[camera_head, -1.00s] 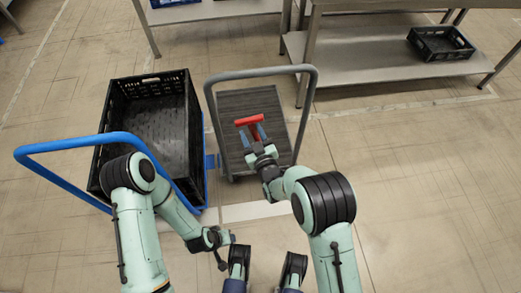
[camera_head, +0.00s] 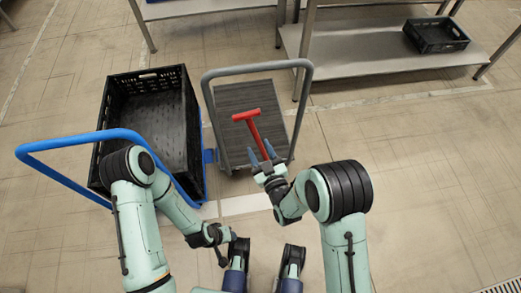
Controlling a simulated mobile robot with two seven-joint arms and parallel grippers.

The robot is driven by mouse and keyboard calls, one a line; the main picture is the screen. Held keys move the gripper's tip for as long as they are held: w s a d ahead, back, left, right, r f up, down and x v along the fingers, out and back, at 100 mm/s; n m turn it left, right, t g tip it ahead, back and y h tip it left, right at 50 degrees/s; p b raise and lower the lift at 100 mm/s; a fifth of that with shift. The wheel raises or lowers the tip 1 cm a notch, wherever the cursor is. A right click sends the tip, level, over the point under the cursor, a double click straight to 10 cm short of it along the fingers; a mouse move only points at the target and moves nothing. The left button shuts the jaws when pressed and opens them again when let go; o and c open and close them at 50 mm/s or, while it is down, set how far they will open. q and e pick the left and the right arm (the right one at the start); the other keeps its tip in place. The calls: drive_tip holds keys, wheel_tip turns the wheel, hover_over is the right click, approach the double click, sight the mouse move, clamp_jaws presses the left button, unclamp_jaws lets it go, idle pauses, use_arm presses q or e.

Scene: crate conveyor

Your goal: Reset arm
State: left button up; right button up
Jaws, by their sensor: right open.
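A red T-shaped handle (camera_head: 246,115) shows over the dark deck of the grey cart (camera_head: 229,101). Its shaft runs down toward my right gripper (camera_head: 263,145), and I cannot tell whether it stands or lies. My right gripper is open, its two blue fingers apart at the shaft's lower end and back from the crossbar. The fingers hide part of the shaft's lower end. My left arm is folded at the lower left, beside the black crate, its wrist bent down. The jaws of my left gripper do not show clearly.
A tall black crate (camera_head: 150,76) stands on a blue-handled cart (camera_head: 75,142), left of the grey cart. A steel shelf (camera_head: 350,62) at the back right holds a small black crate (camera_head: 436,35). Open floor lies to the right.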

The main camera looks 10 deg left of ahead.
idle(0.4)
drive_tip(key=s+d+f+m+g+h, duration=0.2)
drive_tip(key=d+f+m+g+h, duration=0.15)
drive_tip(key=d+f, duration=0.55)
drive_tip(key=s+d+f+m+g+h, duration=0.3)
drive_tip(key=s+d+f+m+g, duration=0.3)
drive_tip(key=s+d+f, duration=0.55)
drive_tip(key=s+f+m+g, duration=0.4)
drive_tip(key=s+f, duration=0.1)
drive_tip(key=s, duration=0.6)
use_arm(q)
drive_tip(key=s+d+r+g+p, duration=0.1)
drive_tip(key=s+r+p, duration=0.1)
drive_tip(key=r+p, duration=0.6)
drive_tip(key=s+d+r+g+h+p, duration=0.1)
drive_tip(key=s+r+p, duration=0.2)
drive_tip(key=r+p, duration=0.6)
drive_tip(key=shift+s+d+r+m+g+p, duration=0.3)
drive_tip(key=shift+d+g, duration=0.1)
use_arm(e)
drive_tip(key=s+a+r+g+y, duration=0.1)
drive_tip(key=s+r, duration=0.1)
drive_tip(key=r, duration=0.7)
drive_tip(key=s+a+r+n+g, duration=0.1)
drive_tip(key=s+r, duration=0.1)
drive_tip(key=r, duration=0.6)
drive_tip(key=shift+s+r+g+y, duration=0.25)
drive_tip(key=shift+r+g+y, duration=0.1)
drive_tip(key=shift+r, duration=0.05)
drive_tip(key=shift+s, duration=0.1)
